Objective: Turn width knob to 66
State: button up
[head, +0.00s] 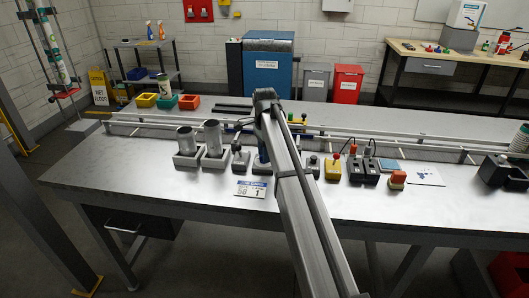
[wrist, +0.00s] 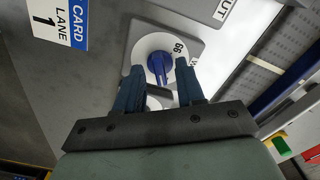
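The knob (wrist: 160,66) has a blue pointer handle on a round white dial, set on a grey plate in the wrist view. My gripper (wrist: 160,72) has two blue fingers, which stand apart, one on each side of the knob handle. Gaps show between the fingers and the handle; whether either touches it I cannot tell. In the head view my gripper (head: 262,158) is over the bench, largely hidden by my arm, and the knob is hidden there.
A card (head: 251,189) marked with a large 1 lies left of my arm; it also shows in the wrist view (wrist: 60,22). Two metal cans (head: 212,138) in grey holders stand to the left. A yellow button box (head: 333,168) is to the right. A rail (head: 400,145) runs behind.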

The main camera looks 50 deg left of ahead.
jog(key=shift+c, duration=0.3)
grip_shut()
jog(key=shift+n, duration=0.4)
jog(key=n, duration=0.4)
jog(key=shift+n, duration=0.4)
jog(key=n, duration=1.1)
jog(key=shift+a+n, duration=0.1)
jog(key=shift+n, duration=0.2)
jog(key=n, duration=0.6)
jog(key=shift+s+n, duration=0.1)
jog(key=shift+n, duration=0.2)
